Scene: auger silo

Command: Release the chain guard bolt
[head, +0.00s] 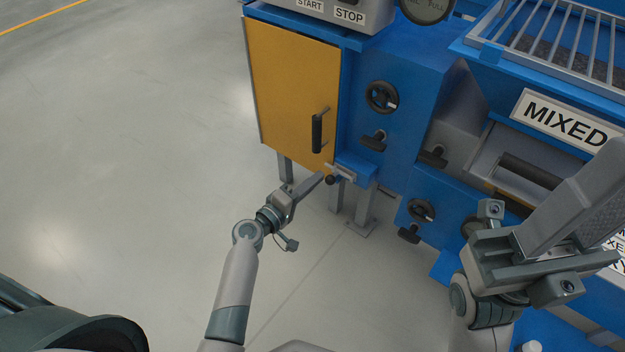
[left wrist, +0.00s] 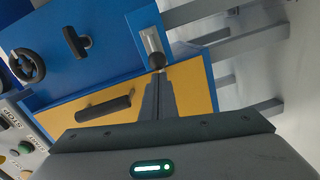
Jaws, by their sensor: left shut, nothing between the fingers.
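The chain guard is the yellow door (head: 292,92) with a black handle (head: 317,132) on the blue machine; it looks closed. At its lower right corner is a bolt, a silver plate and bar (head: 342,171) with a round black knob (head: 331,180). My left gripper (head: 319,179) is shut and empty, its fingertips right by the knob. In the left wrist view the knob (left wrist: 157,61) shows just beyond the fingertips (left wrist: 158,76); I cannot tell whether they touch. My right gripper (head: 570,225) is at the right, close to the camera; its jaw opening is unclear.
Black handwheels (head: 382,97) and T-handles (head: 374,140) stick out of the blue panel right of the door. A START/STOP box (head: 335,12) sits above. A MIXED bin (head: 565,119) is at the right. Metal legs (head: 361,208) stand below the bolt. Floor at left is clear.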

